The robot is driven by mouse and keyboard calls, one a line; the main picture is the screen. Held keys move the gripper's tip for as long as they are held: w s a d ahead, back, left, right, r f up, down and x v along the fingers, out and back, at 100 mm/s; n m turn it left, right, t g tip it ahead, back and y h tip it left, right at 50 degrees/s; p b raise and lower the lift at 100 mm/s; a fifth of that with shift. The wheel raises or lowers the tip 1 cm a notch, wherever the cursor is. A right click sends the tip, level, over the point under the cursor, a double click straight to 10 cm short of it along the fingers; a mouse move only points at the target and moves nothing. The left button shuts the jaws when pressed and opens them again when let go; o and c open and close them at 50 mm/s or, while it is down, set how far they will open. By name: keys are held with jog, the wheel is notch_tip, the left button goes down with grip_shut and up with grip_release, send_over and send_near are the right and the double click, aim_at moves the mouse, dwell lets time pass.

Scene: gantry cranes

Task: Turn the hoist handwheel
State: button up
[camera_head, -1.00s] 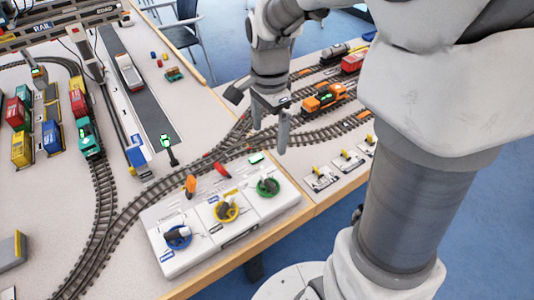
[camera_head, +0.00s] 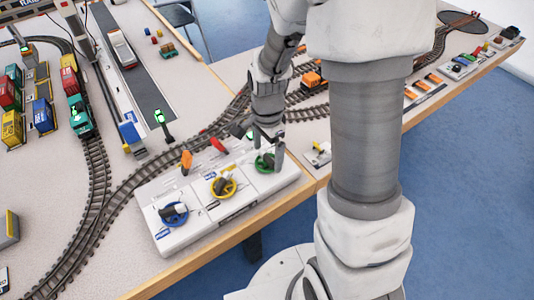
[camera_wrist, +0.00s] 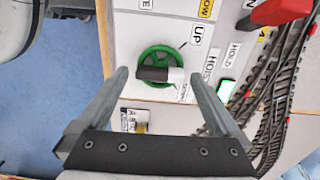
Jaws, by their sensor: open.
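The hoist handwheel is a green wheel (camera_wrist: 149,53) in the wrist view, on a white panel printed "HOIST" and "UP". A black-and-white handle (camera_wrist: 160,75) lies across it. In the head view the green wheel (camera_head: 261,165) is the right one of three on the control box, partly hidden by my gripper (camera_head: 268,151). My gripper (camera_wrist: 160,77) is open in the wrist view, with its fingertips to either side of the handle. Nothing is held. I cannot tell whether the fingers touch the wheel.
The control box (camera_head: 207,198) also carries a yellow wheel (camera_head: 222,188) and a blue wheel (camera_head: 174,214). An orange lever (camera_head: 186,161) and a red lever (camera_head: 218,145) stand behind them; the red lever (camera_wrist: 280,11) is near the wheel in the wrist view. Model tracks run behind the box.

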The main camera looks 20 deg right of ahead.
jog(key=shift+f, duration=0.3)
jog(key=c, duration=1.2)
jog(key=shift+c, duration=0.2)
jog(key=shift+n, duration=0.4)
jog(key=n, duration=0.4)
jog(key=shift+n, duration=0.3)
jog(key=n, duration=0.4)
jog(key=shift+p, duration=0.4)
jog(key=shift+w+n, duration=0.1)
jog(key=shift+n, duration=0.2)
